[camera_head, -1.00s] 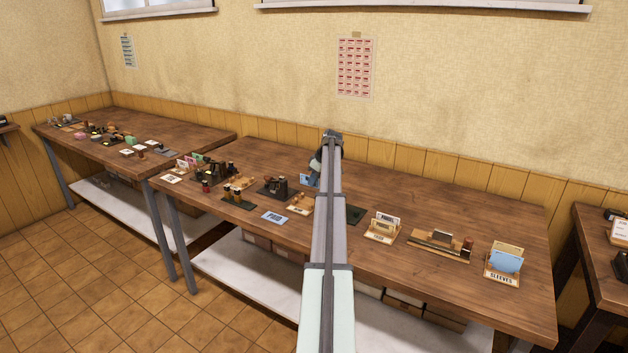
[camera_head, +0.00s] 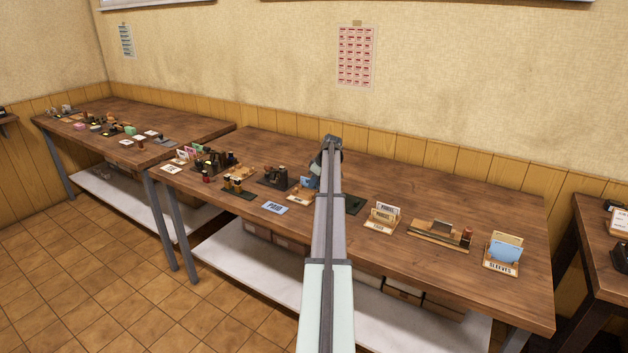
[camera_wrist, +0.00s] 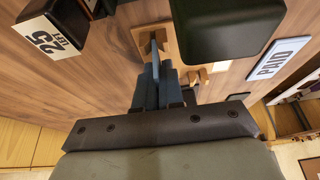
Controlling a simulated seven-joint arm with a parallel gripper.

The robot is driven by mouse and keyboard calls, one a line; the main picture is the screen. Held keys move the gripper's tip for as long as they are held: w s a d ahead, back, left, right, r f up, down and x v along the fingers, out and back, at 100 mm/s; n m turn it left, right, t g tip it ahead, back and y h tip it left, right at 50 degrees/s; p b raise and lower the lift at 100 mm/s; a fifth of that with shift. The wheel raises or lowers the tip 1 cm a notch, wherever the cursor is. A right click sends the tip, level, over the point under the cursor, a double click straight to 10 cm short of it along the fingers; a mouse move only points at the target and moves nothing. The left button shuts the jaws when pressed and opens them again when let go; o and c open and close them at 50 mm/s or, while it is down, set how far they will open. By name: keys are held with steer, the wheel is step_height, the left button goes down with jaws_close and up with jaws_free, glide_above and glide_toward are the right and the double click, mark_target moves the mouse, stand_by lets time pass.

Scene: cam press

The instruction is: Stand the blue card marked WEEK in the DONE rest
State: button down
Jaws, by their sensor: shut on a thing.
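My gripper (camera_wrist: 158,78) is shut on a blue card (camera_head: 306,182). In the head view the card shows just left of my arm, at or just above a small wooden rest (camera_head: 298,198) with a pale label. The label is too small to read here, and the card's marking cannot be read. In the wrist view the card (camera_wrist: 155,55) is seen nearly edge-on between the fingers, over a wooden piece (camera_wrist: 143,40). I cannot tell whether the card touches the rest. My arm hides part of the gripper in the head view.
A blue PAID plate (camera_head: 275,208) lies left of the rest. A dark stamp stand (camera_head: 274,178) is behind left, and a dark pad (camera_head: 353,205) is right of my arm. Farther right are a card holder (camera_head: 382,217), a wooden tray (camera_head: 440,235) and the SLEEVES holder (camera_head: 504,252).

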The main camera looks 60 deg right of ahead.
steer(key=shift+f, duration=0.35)
steer(key=shift+f, duration=0.2)
stand_by(0.6)
steer(key=c, duration=0.6)
jaws_free()
steer(key=shift+r, duration=0.1)
steer(key=shift+r, duration=3.45)
